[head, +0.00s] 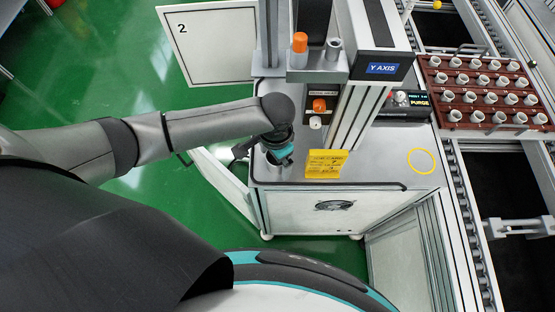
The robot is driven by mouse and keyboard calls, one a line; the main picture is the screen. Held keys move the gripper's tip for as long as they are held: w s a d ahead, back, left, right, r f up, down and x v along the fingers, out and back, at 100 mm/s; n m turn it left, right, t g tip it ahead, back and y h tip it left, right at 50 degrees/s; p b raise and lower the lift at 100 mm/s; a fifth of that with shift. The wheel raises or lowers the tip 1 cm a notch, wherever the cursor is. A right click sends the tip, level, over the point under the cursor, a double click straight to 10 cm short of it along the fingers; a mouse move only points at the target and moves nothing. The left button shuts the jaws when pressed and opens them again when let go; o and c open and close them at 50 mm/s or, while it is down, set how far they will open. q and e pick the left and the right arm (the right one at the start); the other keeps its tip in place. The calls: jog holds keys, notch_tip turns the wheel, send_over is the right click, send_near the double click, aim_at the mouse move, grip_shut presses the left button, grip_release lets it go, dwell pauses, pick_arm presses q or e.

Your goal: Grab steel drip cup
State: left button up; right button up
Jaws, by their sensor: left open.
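My left gripper (282,158) has a teal and dark body and points down at the left end of the grey machine top. Its fingers are small in the head view and mostly hidden by the wrist above them. I cannot clearly make out a steel drip cup. Anything under the gripper is hidden by it. A small steel-coloured cylinder (334,48) stands on the raised bracket beside an orange-capped bottle (299,44), but I cannot tell if it is the cup. My right gripper is not in view.
A yellow note (325,164) stands right of the gripper. The Y AXIS column (355,110) rises behind. A yellow ring (421,161) marks bare top at the right. A brown tray (432,110) of white pots sits on the conveyor. An orange-and-white item (319,106) is below the bracket.

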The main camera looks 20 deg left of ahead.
pick_arm(q)
jog(key=shift+f, duration=0.25)
jog(key=c, duration=1.4)
jog(key=shift+r, duration=0.1)
